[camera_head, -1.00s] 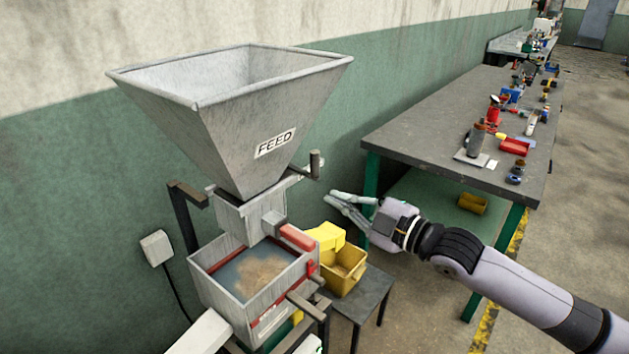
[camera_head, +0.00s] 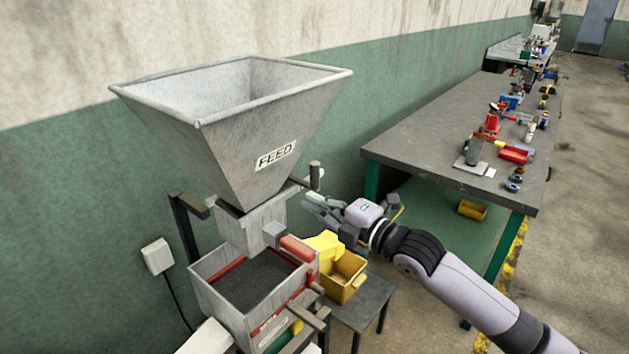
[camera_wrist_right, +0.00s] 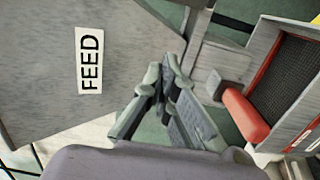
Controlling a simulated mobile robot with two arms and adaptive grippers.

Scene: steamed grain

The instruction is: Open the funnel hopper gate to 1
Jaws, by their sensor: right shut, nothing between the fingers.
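The funnel hopper (camera_head: 235,125) is a large grey metal funnel with a FEED label, standing at the left by the wall. At its neck a flat gate bar (camera_head: 297,187) sticks out to the right and ends in a dark upright handle (camera_head: 315,175). My right gripper (camera_head: 306,203) is shut and empty, just below and beside that handle; I cannot tell if it touches. In the right wrist view the shut fingers (camera_wrist_right: 166,82) lie between the hopper wall (camera_wrist_right: 45,75) and the neck; the handle is not clearly visible there. My left gripper is out of view.
Below the neck is a grey box (camera_head: 220,292) with a dark mesh and a red-handled lever (camera_head: 297,247). A yellow bin (camera_head: 343,283) stands on a small table (camera_head: 365,303). A long workbench (camera_head: 425,135) with several tools stands at the right.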

